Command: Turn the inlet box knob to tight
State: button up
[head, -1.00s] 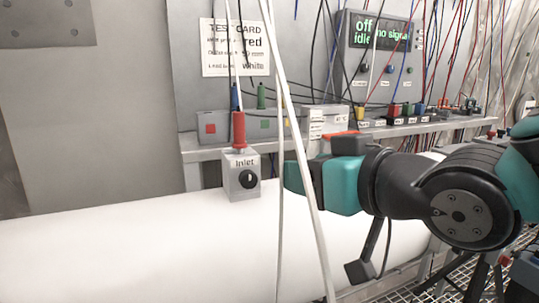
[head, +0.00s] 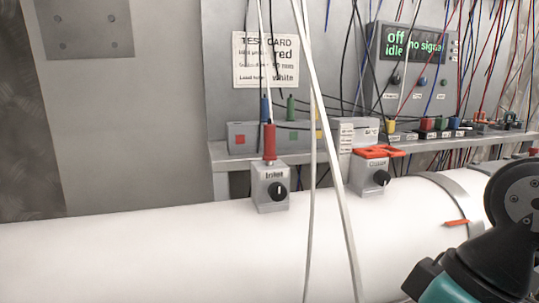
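The grey inlet box (head: 262,200), labelled "Inlet", sits upright on the large white pipe (head: 120,250). Its black round knob (head: 277,191) is on the front face, with a pale mark that looks near upright. A red plug (head: 269,142) stands in the top of the box, with a cable running up from it. My arm is at the lower right, well apart from the inlet box. The fingers of my gripper are not visible in this view.
A second grey box (head: 362,178) with a black knob (head: 381,178) and an orange-red piece (head: 378,152) on top sits to the right. Two white cables (head: 328,160) hang just right of the inlet box. The shelf behind holds several coloured plugs. Left is clear.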

aim_at(277, 191)
jog(key=u, duration=0.5)
jog(key=k, duration=1.2)
jog(key=z, duration=0.05)
jog(key=i, duration=0.7)
jog(key=z, duration=0.45)
